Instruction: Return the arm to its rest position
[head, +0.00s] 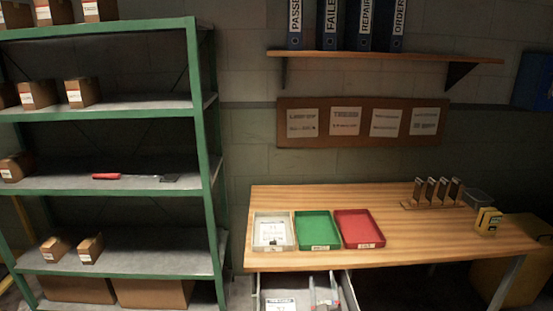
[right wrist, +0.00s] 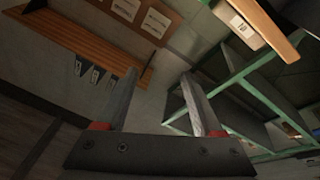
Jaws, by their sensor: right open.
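My right gripper (right wrist: 160,73) shows in the right wrist view. Its two fingers are apart with nothing between them. Beyond the fingers are the wall, a wooden surface and the green shelf rack, all seen tilted and at a distance. No arm or gripper can be made out in the head view, and my left gripper shows in neither view.
The wooden workbench (head: 400,250) holds a grey tray with a paper (head: 287,217), a green tray (head: 317,228), a red tray (head: 360,228) and a yellow device (head: 488,222). A green shelf rack (head: 207,150) with cardboard boxes stands left. A wall shelf (head: 400,56) holds blue binders.

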